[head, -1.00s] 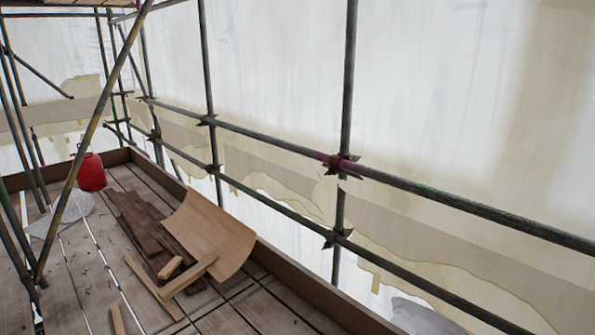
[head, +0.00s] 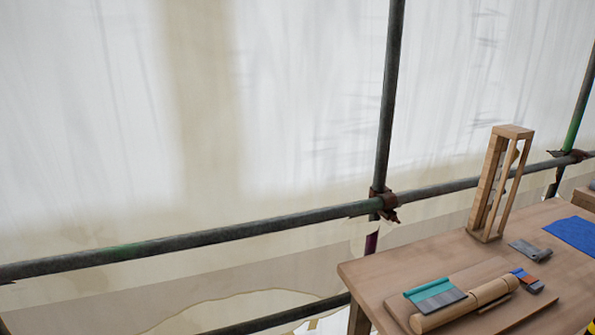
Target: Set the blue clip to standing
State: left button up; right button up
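A small blue and orange-brown piece (head: 527,281) lies low on the right part of the wooden table (head: 365,284), close to the right end of a wooden cylinder (head: 470,303). It may be the blue clip, but it is too small to tell its shape. A teal and grey flat piece (head: 435,294) lies by the cylinder's left part. A grey metal piece (head: 530,250) lies further back on the table. Neither of my grippers is in view.
An open wooden frame tower (head: 490,195) stands upright at the table's back. A flat blue sheet (head: 575,235) lies at the right edge of view. Scaffold poles (head: 250,228) and pale sheeting run behind the table.

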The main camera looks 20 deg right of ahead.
aim_at(529, 280)
jog(key=i+z, duration=0.2)
jog(key=z, duration=0.25)
jog(key=i+j+z, duration=0.15)
jog(key=z, duration=0.35)
jog(key=i+j+z, duration=0.2)
jog(key=z, duration=0.25)
jog(key=i+j+z, duration=0.2)
jog(key=z, duration=0.25)
jog(key=i+j+z, duration=0.1)
jog(key=j+z, duration=0.25)
jog(key=z, duration=0.15)
jog(key=i+j+z, duration=0.15)
jog(key=j+z, duration=0.15)
jog(key=i+j+z, duration=0.1)
jog(key=j+z, duration=0.2)
jog(key=j, duration=0.2)
